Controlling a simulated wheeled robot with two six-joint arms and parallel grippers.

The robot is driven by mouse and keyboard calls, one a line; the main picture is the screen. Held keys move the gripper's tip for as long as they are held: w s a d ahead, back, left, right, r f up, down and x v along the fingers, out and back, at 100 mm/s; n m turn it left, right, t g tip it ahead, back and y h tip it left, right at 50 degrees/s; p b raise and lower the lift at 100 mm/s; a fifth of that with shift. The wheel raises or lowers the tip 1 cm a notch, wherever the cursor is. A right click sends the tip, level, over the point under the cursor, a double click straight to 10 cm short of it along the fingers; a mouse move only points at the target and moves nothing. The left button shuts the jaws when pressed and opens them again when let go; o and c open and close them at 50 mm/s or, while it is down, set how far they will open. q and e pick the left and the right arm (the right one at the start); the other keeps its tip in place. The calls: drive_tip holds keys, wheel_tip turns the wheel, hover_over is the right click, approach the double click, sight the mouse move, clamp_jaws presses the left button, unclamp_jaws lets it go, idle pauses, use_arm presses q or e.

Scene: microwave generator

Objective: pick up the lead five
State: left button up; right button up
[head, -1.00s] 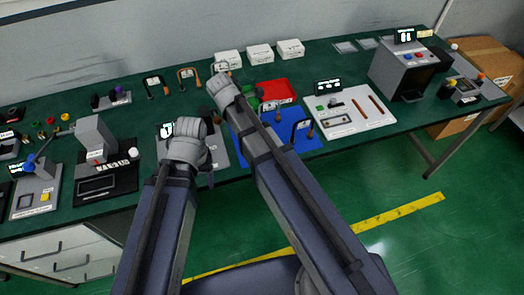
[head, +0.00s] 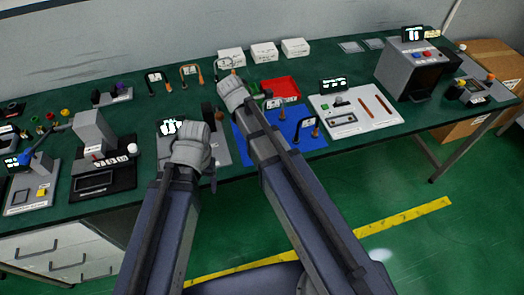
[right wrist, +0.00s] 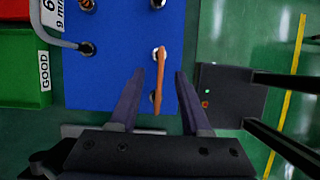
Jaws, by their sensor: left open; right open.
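Several U-shaped leads stand about the bench, and I cannot read which one is numbered five. In the right wrist view an orange lead (right wrist: 160,88) stands on the blue mat (right wrist: 118,85), seen edge-on. My right gripper (right wrist: 160,72) is open, with one finger on each side of this lead and a gap on both sides. A grey lead (right wrist: 62,36) is also on the mat. In the head view the right gripper (head: 234,92) is over the mat's left part, where my arm hides things. My left gripper (head: 194,150) is open and empty by a grey device.
A red tray (head: 285,88) lies behind the mat. A green bin marked GOOD (right wrist: 22,68) is beside it. A dark box with small lights (right wrist: 232,92) is close to the right finger.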

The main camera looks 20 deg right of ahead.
drive_tip(key=b+x, duration=0.2)
drive_tip(key=x, duration=0.2)
drive_tip(key=shift+b, duration=0.4)
drive_tip(key=shift+r, duration=0.1)
drive_tip(key=shift+a, duration=0.1)
clamp_jaws()
